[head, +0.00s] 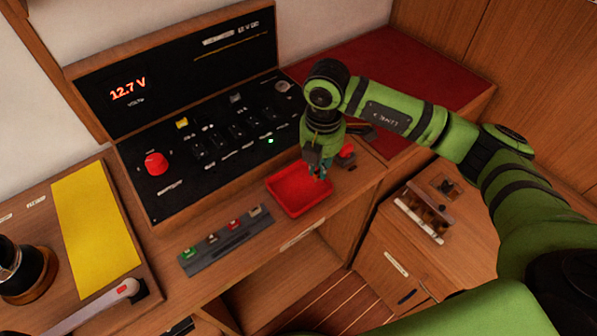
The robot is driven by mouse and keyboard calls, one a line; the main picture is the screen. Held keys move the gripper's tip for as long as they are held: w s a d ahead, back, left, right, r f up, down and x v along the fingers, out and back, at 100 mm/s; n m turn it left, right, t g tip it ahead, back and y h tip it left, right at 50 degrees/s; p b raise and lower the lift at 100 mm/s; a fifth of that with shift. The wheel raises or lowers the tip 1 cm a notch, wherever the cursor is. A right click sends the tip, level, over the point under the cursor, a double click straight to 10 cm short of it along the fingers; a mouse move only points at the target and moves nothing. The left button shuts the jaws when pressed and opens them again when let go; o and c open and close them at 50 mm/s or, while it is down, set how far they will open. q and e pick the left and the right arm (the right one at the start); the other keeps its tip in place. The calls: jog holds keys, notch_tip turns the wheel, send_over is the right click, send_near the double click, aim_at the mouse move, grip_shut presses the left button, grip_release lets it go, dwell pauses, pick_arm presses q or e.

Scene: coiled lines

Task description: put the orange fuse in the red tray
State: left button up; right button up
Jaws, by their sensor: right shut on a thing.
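The red tray (283,203) lies on the wooden desk below the instrument panel, near the desk's front edge. My right gripper (321,174) points down over the tray's right rim. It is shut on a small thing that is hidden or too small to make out. I cannot pick out a clearly orange fuse anywhere. My left gripper is not in view.
A small red object (347,151) is just right of my right gripper. The panel (215,137) with a red knob (156,164) stands behind the tray. A yellow sheet (96,225) and a black cylinder (22,272) are at left. The desk drops off in front.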

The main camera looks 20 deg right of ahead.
jog(key=w+a+f, duration=0.1)
jog(key=w+a+f+p, duration=0.1)
jog(key=w+a+f, duration=0.1)
jog(key=shift+w+a, duration=0.1)
jog(key=shift+a, duration=0.2)
notch_tip(320, 180, down, 4)
jog(key=shift+r+p, duration=0.2)
jog(key=shift+p, duration=0.8)
jog(key=shift+f, duration=0.2)
jog(key=shift+f, duration=0.1)
jog(key=shift+f+b, duration=0.15)
jog(key=shift+b, duration=0.15)
jog(key=o, duration=0.7)
jog(key=shift+r, duration=0.2)
